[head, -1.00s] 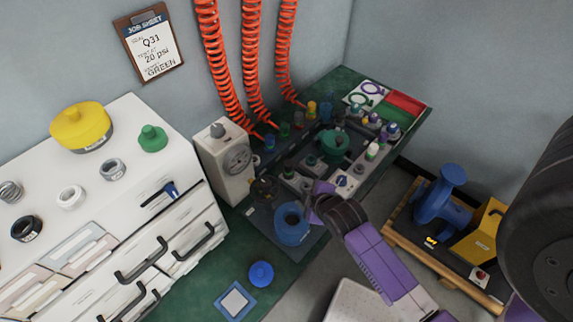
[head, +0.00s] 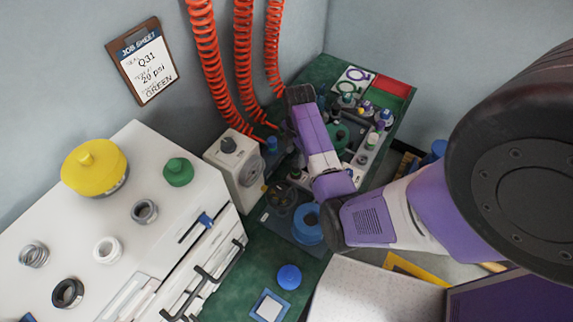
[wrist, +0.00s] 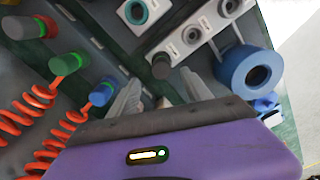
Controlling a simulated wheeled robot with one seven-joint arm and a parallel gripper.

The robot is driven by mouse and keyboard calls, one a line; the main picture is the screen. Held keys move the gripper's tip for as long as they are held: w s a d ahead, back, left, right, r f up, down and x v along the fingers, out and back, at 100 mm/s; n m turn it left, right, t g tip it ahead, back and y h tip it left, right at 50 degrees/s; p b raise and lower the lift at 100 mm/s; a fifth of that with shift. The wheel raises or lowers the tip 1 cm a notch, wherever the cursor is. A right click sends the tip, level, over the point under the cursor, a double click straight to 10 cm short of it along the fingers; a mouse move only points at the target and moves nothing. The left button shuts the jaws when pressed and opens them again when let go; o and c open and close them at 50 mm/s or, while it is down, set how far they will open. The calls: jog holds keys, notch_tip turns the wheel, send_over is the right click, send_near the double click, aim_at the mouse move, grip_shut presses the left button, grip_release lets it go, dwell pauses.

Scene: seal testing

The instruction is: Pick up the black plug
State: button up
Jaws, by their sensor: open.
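A short dark, near-black plug (wrist: 161,66) stands upright at the end of a light grey block with round sockets, in the middle of the wrist view. My gripper (wrist: 161,82) is open and empty. Its two grey fingers show on the left and right just below the plug in the picture, apart from it. In the head view my purple arm reaches over the green bench and hides my gripper.
Orange coiled hoses (head: 243,60) hang beside the work area, and their coloured connectors (wrist: 102,92) lie left of my fingers. A blue ring-shaped part (wrist: 250,68) is close on the right. A white gauge box (head: 235,165) and a white drawer cabinet (head: 130,190) stand to the left.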

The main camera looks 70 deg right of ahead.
aim_at(296, 164)
jog(key=shift+s+a+f+p, duration=0.1)
jog(key=shift+f+p, duration=0.05)
jog(key=shift+f, duration=1.75)
jog(key=shift+s+a+f+p, duration=0.1)
jog(key=shift+f+p, duration=0.05)
jog(key=shift+f, duration=1.75)
grip_shut()
